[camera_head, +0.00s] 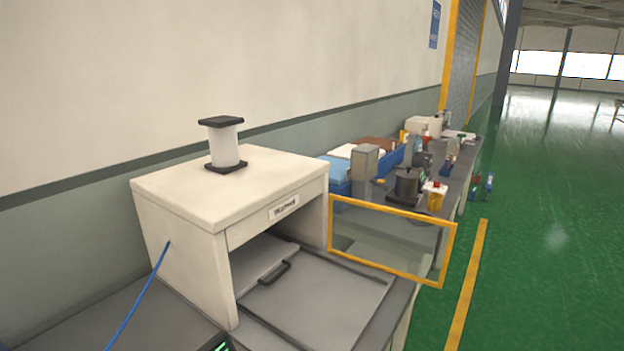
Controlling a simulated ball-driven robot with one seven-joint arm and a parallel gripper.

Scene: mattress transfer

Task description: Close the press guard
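The press (180,255) is a cream box on a grey bench, with a label on its front and a white cylinder with dark end plates (224,146) on top. Its guard is a clear panel in a yellow frame (390,269). The guard stands swung out to the right from the press's right front edge, so the front opening is uncovered. A grey tray with a dark handle (320,300) reaches out of the opening. The inside of the press is partly in shadow. My gripper is not in view.
Behind the guard the bench carries a grey column (364,170), a dark pot (407,187), blue bins and several small items. A blue cable (140,305) runs at the press's left. Green floor (540,240) with a yellow line lies open at the right.

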